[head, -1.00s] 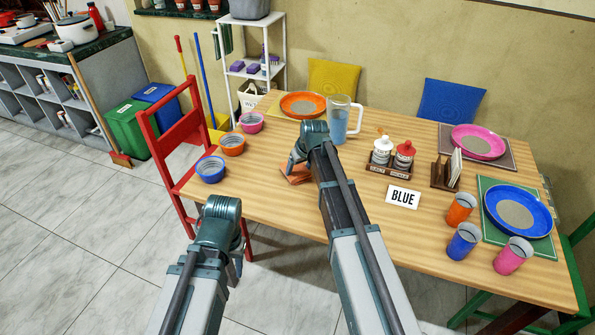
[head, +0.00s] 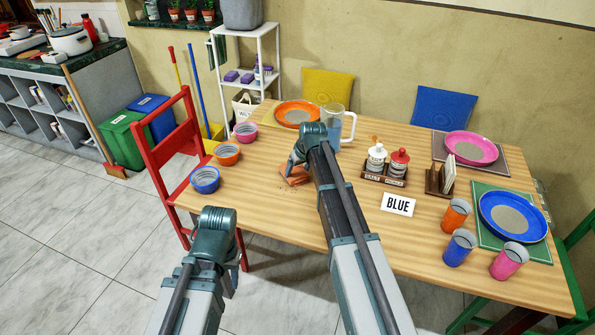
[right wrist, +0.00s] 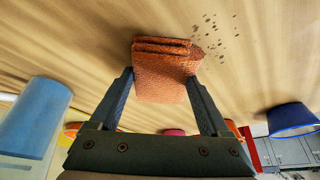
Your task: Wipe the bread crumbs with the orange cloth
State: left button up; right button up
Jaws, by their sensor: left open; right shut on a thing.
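The orange cloth (right wrist: 160,75) is folded and pinched between the fingers of my right gripper (right wrist: 162,88). In the head view the cloth (head: 294,179) is low at the table's left part, partly hidden by the gripper. The bread crumbs (right wrist: 214,34) are small dark specks on the wood, just beside the cloth in the right wrist view. In the head view they are too small to make out clearly. My left gripper (head: 232,280) hangs open and empty in front of the table's near left edge, away from the cloth.
Blue (head: 205,179), orange (head: 227,154) and pink (head: 245,131) bowls line the table's left edge. A water pitcher (head: 333,122) and orange plate (head: 297,114) stand behind the cloth. A shaker rack (head: 384,177) and "BLUE" sign (head: 398,204) are to its right.

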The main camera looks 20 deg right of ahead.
aim_at(293, 179)
jog(key=shift+s+a, duration=0.1)
jog(key=shift+s, duration=0.05)
jog(key=shift+s+a, duration=0.55)
jog(key=shift+s, duration=0.2)
jog(key=shift+s+a, duration=0.5)
jog(key=shift+s, duration=0.25)
jog(key=shift+s+a, duration=0.55)
jog(key=shift+s, duration=0.2)
jog(key=shift+s+a, duration=0.5)
jog(key=shift+s, duration=0.25)
jog(key=shift+s+a+f, duration=0.1)
jog(key=shift+s+a, duration=0.45)
jog(key=shift+s, duration=0.3)
jog(key=shift+s+a+f, duration=0.1)
jog(key=shift+s+a, duration=0.45)
jog(key=shift+s, duration=0.25)
jog(key=shift+r, duration=0.1)
